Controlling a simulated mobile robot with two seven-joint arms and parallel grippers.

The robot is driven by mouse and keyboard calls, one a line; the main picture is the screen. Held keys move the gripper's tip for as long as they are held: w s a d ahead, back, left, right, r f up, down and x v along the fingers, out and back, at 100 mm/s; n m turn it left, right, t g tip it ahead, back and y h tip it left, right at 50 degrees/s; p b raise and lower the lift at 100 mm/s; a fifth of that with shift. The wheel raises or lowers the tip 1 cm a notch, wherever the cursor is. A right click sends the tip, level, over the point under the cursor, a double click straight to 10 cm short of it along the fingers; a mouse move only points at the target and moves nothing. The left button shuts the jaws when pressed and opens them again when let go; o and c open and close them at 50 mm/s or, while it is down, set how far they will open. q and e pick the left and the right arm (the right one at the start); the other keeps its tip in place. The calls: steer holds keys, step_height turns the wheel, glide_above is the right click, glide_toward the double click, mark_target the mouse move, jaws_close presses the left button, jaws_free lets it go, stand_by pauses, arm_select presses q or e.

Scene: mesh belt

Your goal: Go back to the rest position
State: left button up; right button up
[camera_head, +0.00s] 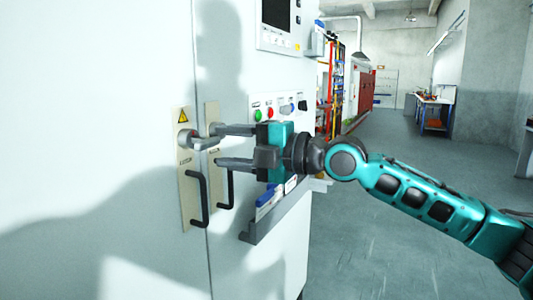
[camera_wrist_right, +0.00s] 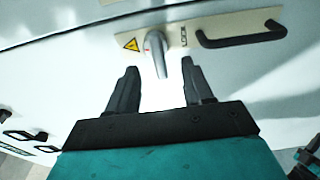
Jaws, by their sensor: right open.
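My right gripper (camera_head: 219,147) reaches in from the right in the head view, its two grey fingers spread and pointing left at a white cabinet (camera_head: 110,120). A grey lock lever (camera_head: 204,143) on the cabinet's latch plate is just ahead of the fingertips. In the right wrist view my right gripper (camera_wrist_right: 160,70) is open and empty. The lever (camera_wrist_right: 157,55) appears between and beyond its fingertips there; whether they touch cannot be told. My left gripper is not in view.
Black handles (camera_head: 197,198) and (camera_head: 228,185) stand out below the latch. A control panel with buttons (camera_head: 270,113) and a grey tray (camera_head: 272,215) lie close behind my right gripper. Open floor (camera_head: 370,250) extends to the right, with a workbench (camera_head: 433,110) far back.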

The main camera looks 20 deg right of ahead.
steer(key=shift+b+v, duration=1.25)
steer(key=shift+v, duration=2.9)
steer(key=a+f+m+h+p, duration=0.1)
steer(key=a+f+m+h, duration=0.15)
steer(key=f+m, duration=0.7)
steer(key=a+f+m+h+p, duration=0.1)
steer(key=a+f+m+p, duration=0.2)
steer(key=f, duration=1.4)
steer(key=s+f+m+g+h, duration=0.2)
steer(key=s+f+m+h, duration=0.5)
steer(key=s+f+m, duration=0.5)
steer(key=s+f, duration=0.6)
steer(key=f, duration=0.4)
steer(key=shift+d+p, duration=0.3)
steer(key=shift+d, duration=0.05)
steer(key=shift+c, duration=0.8)
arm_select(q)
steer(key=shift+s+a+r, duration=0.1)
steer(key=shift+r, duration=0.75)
arm_select(e)
steer(key=shift+a+f, duration=0.1)
